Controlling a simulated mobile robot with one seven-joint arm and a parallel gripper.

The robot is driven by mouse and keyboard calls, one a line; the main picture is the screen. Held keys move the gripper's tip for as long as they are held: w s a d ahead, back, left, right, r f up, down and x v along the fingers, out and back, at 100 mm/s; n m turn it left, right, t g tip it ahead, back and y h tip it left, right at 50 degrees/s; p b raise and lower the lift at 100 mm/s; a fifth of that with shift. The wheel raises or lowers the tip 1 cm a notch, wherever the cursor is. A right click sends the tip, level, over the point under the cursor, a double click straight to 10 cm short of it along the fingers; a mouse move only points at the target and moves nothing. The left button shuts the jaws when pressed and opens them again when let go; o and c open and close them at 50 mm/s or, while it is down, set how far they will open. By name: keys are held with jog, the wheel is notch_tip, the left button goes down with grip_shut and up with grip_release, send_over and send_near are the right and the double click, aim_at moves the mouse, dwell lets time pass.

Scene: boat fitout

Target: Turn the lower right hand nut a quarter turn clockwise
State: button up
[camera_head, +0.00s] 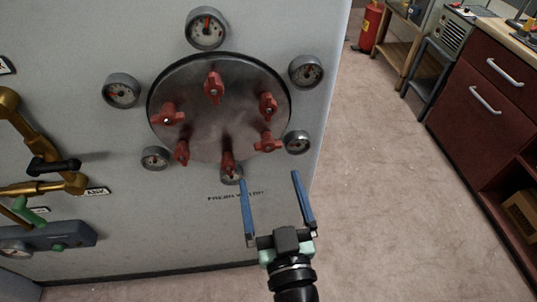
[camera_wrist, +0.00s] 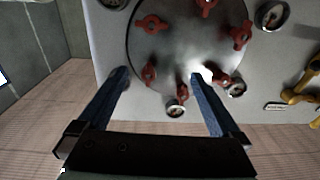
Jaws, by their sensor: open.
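A round grey plate (camera_head: 222,128) on the front of a light panel carries several red wing nuts. The lower right nut (camera_head: 267,142) sits near the plate's rim, its wings slanting slightly. In the wrist view, where left and right look swapped, it appears to be the nut (camera_wrist: 149,73) just beside the left finger's tip. My gripper (camera_head: 268,177) is open and empty, with two long blue fingers pointing at the panel below this nut in the head view. The wrist view also shows my gripper (camera_wrist: 160,73) with its fingers wide apart. I see no contact with the nut.
Several gauges ring the plate, one (camera_head: 298,142) close right of the nut and one (camera_head: 231,174) near my left fingertip. Brass pipes (camera_head: 72,182) stand at the left. Open floor (camera_head: 390,190) lies to the right, before red cabinets (camera_head: 480,95).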

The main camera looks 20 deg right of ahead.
aim_at(269, 148)
notch_tip(269, 148, down, 4)
jog(key=s, duration=0.2)
jog(key=shift+m+g+h, duration=0.3)
jog(key=shift+g+h, duration=0.1)
jog(key=p+x, duration=0.1)
jog(key=x, duration=0.3)
jog(key=p+x, duration=0.1)
jog(key=x, duration=0.3)
jog(key=p+x, duration=0.2)
jog(key=x, duration=0.3)
jog(key=shift+d+r, duration=0.2)
jog(key=shift+d, duration=0.25)
jog(key=c, duration=1.3)
jog(key=shift+m, duration=0.4)
